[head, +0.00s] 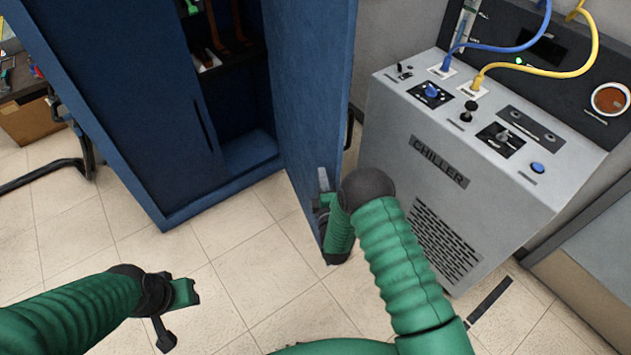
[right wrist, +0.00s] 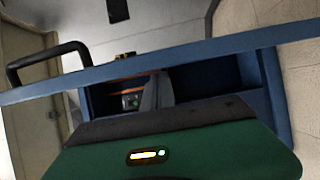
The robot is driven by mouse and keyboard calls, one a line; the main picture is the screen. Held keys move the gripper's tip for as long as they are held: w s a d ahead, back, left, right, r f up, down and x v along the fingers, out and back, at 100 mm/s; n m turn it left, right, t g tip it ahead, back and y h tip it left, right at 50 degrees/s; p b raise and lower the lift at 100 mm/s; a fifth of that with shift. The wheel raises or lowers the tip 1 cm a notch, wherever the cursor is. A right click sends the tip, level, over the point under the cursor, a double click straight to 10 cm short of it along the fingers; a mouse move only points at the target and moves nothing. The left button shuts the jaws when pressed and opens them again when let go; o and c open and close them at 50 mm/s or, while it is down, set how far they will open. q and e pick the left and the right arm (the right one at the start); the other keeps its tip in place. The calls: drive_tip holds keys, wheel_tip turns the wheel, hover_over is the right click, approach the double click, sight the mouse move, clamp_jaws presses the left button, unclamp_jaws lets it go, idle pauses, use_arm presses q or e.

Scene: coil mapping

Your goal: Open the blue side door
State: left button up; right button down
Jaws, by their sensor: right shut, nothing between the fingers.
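The blue side door (head: 305,90) belongs to a tall blue cabinet (head: 130,100) and stands swung out, with the dark interior showing beside it. My right gripper (head: 323,185) is shut and empty, low by the door's free edge, seemingly on its inner side; I cannot tell if it touches. In the right wrist view the door (right wrist: 200,60) crosses as a blue edge, with a black handle (right wrist: 45,62) on its far face. One grey finger (right wrist: 152,92) shows there. My left gripper (head: 172,305) is over the floor at lower left, away from the door; its jaw state is unclear.
A grey chiller unit (head: 400,120) with knobs and blue and yellow hoses stands right of the door, close to its outer face. A brown box (head: 30,120) and a black chair or stand leg (head: 50,175) are at far left. Tiled floor (head: 240,265) in front is clear.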

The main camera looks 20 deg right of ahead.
drive_tip(key=shift+d, duration=0.25)
drive_tip(key=w+d+y+b, duration=0.1)
drive_tip(key=w+d+b, duration=0.1)
drive_tip(key=d, duration=0.8)
drive_tip(key=w+d+n+b, duration=0.1)
drive_tip(key=d+b, duration=0.3)
drive_tip(key=d, duration=0.7)
drive_tip(key=shift+w+y, duration=0.4)
drive_tip(key=shift+w, duration=0.15)
drive_tip(key=shift+a+f, duration=0.1)
